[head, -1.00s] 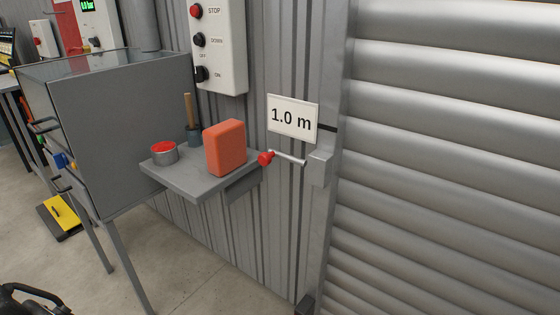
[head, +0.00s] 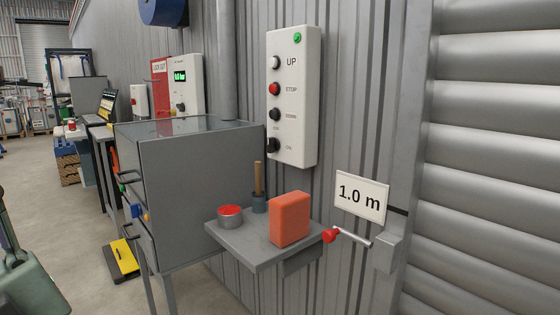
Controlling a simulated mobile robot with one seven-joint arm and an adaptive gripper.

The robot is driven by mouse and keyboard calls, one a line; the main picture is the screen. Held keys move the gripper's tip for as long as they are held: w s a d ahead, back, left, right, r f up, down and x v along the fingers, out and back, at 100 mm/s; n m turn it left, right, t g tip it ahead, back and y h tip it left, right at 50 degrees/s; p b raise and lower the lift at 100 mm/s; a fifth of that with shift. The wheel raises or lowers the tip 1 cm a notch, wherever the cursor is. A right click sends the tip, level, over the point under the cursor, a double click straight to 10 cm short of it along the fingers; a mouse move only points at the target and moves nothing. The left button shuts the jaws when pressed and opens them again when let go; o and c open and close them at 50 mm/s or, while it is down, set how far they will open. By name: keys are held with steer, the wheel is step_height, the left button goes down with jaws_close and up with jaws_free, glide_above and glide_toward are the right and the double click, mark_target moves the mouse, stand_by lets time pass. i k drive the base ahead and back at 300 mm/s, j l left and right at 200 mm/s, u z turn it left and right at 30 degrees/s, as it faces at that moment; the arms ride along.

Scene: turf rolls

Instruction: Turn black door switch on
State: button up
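A white door control box (head: 298,95) is fixed to the grey corrugated wall in the head view. At its bottom is a black rotary switch (head: 273,146), with a small label above it and an ON label to its right. I cannot tell which way the knob points. Above it are a black DOWN button (head: 274,115), a red STOP button (head: 274,89) and a pale UP button (head: 275,62). A green mark or lamp (head: 297,37) is at the top. My gripper is not in view.
Below the box, a grey shelf (head: 252,252) holds an orange block (head: 290,218), a red-topped tin (head: 230,217) and a wooden-handled tool (head: 259,188). A grey cabinet (head: 190,180) stands left. A red-knobbed crank (head: 330,236) sticks out beside the shutter (head: 500,150). Open floor lies left.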

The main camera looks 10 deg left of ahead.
mark_target(273, 145)
steer(key=i+j+u, duration=0.2)
steer(key=j, duration=0.2)
steer(key=i+j+u, duration=0.15)
steer(key=j, duration=0.25)
steer(key=i+j+u, duration=0.2)
steer(key=i+j, duration=0.1)
steer(key=j, duration=0.05)
